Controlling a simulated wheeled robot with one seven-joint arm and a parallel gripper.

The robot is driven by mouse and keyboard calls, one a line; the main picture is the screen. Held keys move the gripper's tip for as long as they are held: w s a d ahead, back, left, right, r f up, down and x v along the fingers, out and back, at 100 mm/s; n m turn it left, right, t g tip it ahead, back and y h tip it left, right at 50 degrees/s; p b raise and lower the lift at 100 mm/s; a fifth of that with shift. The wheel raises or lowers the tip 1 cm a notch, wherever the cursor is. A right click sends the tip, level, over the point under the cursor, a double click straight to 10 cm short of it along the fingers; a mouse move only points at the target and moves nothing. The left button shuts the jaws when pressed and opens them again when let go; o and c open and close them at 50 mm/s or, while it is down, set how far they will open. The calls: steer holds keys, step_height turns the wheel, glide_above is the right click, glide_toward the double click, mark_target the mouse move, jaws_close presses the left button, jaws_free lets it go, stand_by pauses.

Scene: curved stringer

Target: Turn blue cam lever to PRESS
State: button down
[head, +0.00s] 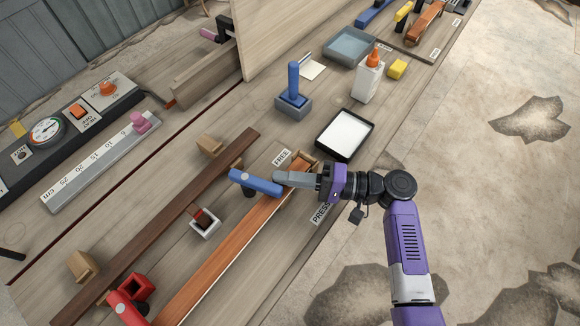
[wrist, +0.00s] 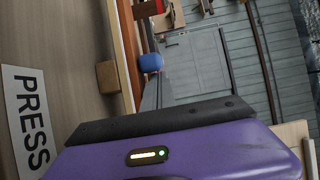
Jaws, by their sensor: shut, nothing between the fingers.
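The blue cam lever (head: 256,183) lies across the orange-brown strip (head: 222,257) in the head view. Its right end is close to my gripper (head: 279,177); I cannot tell if they touch. My gripper is shut and empty, its fingers pointing left. The FREE label (head: 282,157) is above the lever's right end. The PRESS label (head: 321,212) is below and right of it, partly covered by my gripper. In the wrist view, the lever's rounded blue end (wrist: 151,63) shows just beyond the fingers (wrist: 151,94), and the PRESS label (wrist: 28,120) is at left.
A red lever (head: 127,308) is at the lower left. A dark wooden strip (head: 165,217) runs beside the orange-brown one. A black-rimmed white tray (head: 320,150), a blue-handled tool (head: 293,90) and a glue bottle (head: 368,78) stand above my gripper. Bare bench lies below the strip.

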stand_by(0.3)
steer(key=shift+s+a+m+t+h+p, duration=0.15)
steer(key=shift+s+m+t+p, duration=0.35)
steer(key=shift+t, duration=0.25)
steer(key=shift+s+m+t+h+p, duration=0.15)
steer(key=shift+s+m+t+p, duration=0.3)
steer(key=shift+t, duration=0.3)
steer(key=shift+s+a+m+t, duration=0.1)
steer(key=shift+s+m+t, duration=0.2)
steer(key=shift+s, duration=0.1)
steer(key=shift+w+f+b, duration=0.1)
steer(key=shift+b, duration=0.2)
